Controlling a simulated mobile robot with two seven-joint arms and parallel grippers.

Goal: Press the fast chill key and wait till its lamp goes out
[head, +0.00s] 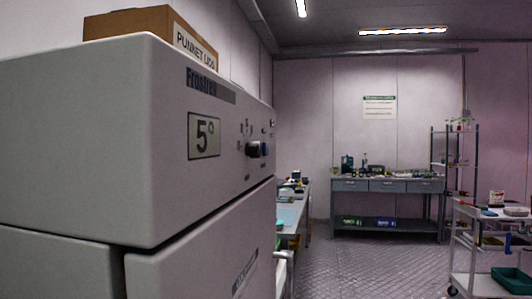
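A large pale chiller cabinet (80,140) fills the left of the head view, its front seen at a steep angle. Its upper panel has a display (204,136) reading 5° and a dark round knob (256,149) to the right of it. Small marks or controls sit around and beyond the knob. They are too small and slanted for me to tell which is the fast chill key, or whether a lamp is lit. Neither of my grippers is in view.
A cardboard box (135,22) labelled punnet lids sits on top of the cabinet. A side bench (291,215) stands beyond it. A grey workbench (388,184) is at the far wall. A wire rack and a trolley (495,214) stand at right. The middle floor (375,268) is clear.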

